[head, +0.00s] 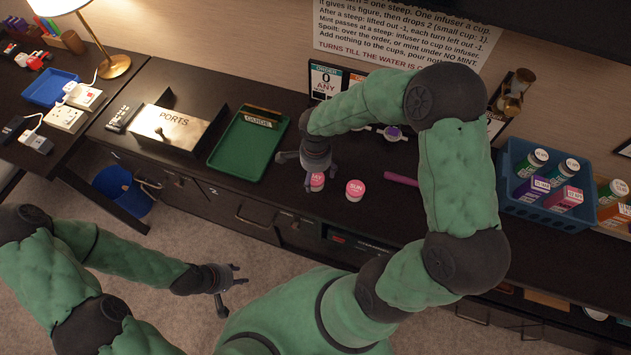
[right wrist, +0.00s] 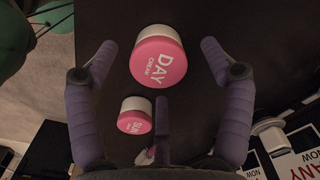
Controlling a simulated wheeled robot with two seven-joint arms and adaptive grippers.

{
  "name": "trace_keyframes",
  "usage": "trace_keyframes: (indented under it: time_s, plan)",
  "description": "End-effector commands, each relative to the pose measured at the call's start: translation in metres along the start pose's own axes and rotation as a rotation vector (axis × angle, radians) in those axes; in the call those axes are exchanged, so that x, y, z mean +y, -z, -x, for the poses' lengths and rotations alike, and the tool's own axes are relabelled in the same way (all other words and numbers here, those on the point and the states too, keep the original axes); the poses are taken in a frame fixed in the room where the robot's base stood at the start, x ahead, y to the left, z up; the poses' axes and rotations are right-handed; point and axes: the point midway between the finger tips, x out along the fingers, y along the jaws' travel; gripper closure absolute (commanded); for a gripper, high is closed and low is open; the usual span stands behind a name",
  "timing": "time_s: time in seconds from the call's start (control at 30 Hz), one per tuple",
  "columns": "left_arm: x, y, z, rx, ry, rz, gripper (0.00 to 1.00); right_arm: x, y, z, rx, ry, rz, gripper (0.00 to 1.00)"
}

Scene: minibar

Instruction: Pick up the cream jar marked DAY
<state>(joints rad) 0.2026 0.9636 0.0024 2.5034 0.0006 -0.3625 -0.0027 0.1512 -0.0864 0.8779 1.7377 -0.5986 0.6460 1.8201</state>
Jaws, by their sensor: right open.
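The DAY cream jar, with a pink lid and white body, stands on the dark counter; in the head view (head: 317,182) it is partly hidden by my right gripper (head: 319,178). In the right wrist view the DAY jar (right wrist: 158,58) lies between the spread fingers of my right gripper (right wrist: 158,46), with a gap on both sides. A smaller pink-lidded jar marked SUN stands beside it in the head view (head: 355,190) and in the right wrist view (right wrist: 134,116). My left gripper (head: 236,285) is open and empty, low over the carpet in front of the counter.
A green tray (head: 226,164) and a metal PORTS box (head: 180,128) are left of the jars. A pink-handled item (head: 401,179) lies to their right. A blue basket (head: 519,208) with bottles and boxes stands further right. The counter's front edge is close to the jars.

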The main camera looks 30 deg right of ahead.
Motion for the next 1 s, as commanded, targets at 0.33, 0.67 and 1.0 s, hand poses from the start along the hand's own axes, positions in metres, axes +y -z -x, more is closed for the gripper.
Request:
trace_keyframes:
  time_s: [0.33,0.67,1.0]
  plan:
    - [-0.004,0.000,-0.010,0.000,0.000,0.000,0.60,0.001,0.000,-0.028,0.000,0.000,0.000,0.19]
    - [-0.004,0.000,-0.010,0.000,0.000,0.000,0.60,0.001,0.000,-0.028,0.000,0.000,0.000,0.81]
    - [-0.004,0.000,-0.010,0.000,0.000,0.000,0.60,0.001,0.000,-0.027,0.000,0.000,-0.001,0.81]
